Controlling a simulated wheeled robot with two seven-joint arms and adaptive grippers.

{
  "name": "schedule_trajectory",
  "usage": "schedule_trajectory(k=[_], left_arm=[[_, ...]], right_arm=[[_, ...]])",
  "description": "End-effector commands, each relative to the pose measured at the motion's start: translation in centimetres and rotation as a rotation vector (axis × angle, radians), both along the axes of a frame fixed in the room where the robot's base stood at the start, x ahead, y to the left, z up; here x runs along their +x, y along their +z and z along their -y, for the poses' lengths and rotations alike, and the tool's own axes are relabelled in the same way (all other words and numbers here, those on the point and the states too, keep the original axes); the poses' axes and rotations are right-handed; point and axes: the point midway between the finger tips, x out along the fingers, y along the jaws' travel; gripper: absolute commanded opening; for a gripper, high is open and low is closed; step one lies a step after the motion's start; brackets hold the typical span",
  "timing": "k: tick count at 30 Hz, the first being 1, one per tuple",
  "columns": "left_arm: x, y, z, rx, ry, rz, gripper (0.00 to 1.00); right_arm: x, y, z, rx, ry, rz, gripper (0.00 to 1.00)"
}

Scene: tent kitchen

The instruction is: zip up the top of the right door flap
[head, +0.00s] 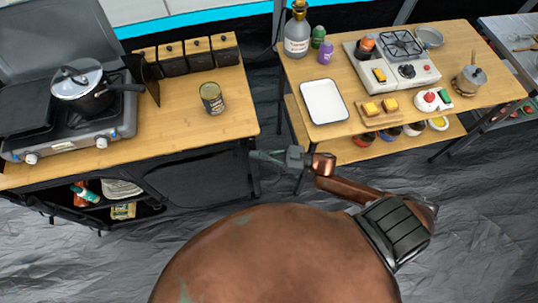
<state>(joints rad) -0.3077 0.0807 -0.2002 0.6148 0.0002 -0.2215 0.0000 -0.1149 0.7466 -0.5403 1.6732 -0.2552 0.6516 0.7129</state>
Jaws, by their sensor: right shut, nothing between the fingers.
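My right gripper (256,156) is in the middle of the head view, over the gap between the two tables. Its arm comes in from the lower right and points left. The gripper is shut and empty, and touches no flap. I cannot make out a door flap, a zip or a zip pull in this view. My left gripper is not in view.
The left wooden counter (180,130) holds a stove (112,132) with a lidded pot (85,92), a can (212,98) and dark boxes (198,55). The right table (300,72) holds a white tray (324,102), a bottle (297,35) and a burner (408,72). Dark sheeting covers the floor.

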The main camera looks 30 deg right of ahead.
Motion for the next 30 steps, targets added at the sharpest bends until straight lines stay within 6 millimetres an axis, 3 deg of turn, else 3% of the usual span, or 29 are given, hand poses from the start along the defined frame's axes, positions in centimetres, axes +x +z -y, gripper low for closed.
schedule_trajectory(k=[3, 9, 16, 30], left_arm=[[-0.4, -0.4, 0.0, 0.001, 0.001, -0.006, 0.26], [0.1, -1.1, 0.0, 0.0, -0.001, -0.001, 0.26], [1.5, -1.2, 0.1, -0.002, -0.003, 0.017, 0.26], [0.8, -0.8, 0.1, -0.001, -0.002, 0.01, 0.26]], right_arm=[[1.3, -0.3, -1.8, 0.003, -0.001, -0.002, 0.0], [2.4, -2.2, -3.2, 0.002, -0.001, -0.001, 0.0], [2.7, -2.7, -3.6, 0.0, -0.001, 0.0, 0.0], [2.9, -2.5, -4.5, 0.002, -0.008, 0.0, 0.0]])
